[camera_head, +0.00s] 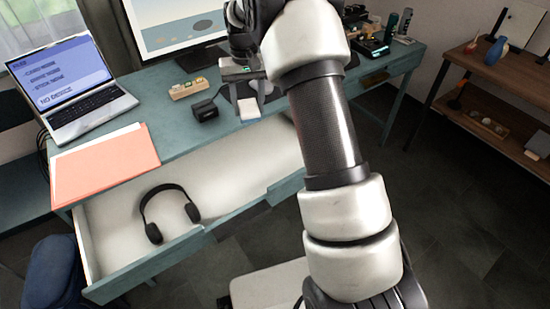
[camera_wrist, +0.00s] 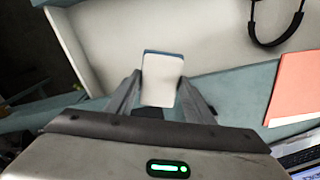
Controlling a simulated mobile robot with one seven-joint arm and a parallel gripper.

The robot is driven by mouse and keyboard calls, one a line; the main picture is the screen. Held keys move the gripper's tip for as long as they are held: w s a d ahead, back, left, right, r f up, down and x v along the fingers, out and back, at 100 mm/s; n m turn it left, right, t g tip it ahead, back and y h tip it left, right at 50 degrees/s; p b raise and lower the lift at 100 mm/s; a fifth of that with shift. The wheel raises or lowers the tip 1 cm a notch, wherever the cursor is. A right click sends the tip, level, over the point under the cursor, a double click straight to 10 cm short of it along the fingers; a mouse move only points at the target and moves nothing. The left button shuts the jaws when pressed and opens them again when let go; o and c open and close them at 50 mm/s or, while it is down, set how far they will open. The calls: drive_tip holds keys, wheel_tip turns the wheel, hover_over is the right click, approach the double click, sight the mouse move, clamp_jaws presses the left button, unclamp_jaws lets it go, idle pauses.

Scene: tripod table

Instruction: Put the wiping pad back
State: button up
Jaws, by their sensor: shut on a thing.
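The wiping pad (camera_head: 249,109) is a small white block with a blue back edge. My gripper (camera_head: 247,92) is shut on it, over the front part of the teal desk (camera_head: 177,134). In the wrist view the pad (camera_wrist: 162,82) sits between the two grey fingers of my gripper (camera_wrist: 159,92) and reaches out past their tips. Behind it in that view are the desk's front edge and the open drawer (camera_wrist: 110,45). I cannot tell how high the pad is above the desk. The pad's place of rest cannot be made out.
The open white drawer (camera_head: 115,222) holds black headphones (camera_head: 146,215). A small black box (camera_head: 204,110) and a wooden block with small items (camera_head: 188,88) lie left of my gripper. A laptop (camera_head: 78,92), an orange folder (camera_head: 100,164) and a monitor (camera_head: 180,25) also occupy the desk.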

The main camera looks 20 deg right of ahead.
sight(254, 156)
drive_tip(key=shift+s+d+f, duration=0.2)
drive_tip(key=shift+d+f, duration=0.05)
drive_tip(key=shift+f, duration=0.1)
wheel_tip(254, 156, down, 17)
drive_tip(key=b, duration=0.3)
drive_tip(key=shift+f+b, duration=0.15)
drive_tip(key=shift+b, duration=0.25)
drive_tip(key=shift+f, duration=0.1)
drive_tip(key=shift+f, duration=0.15)
drive_tip(key=o, duration=1)
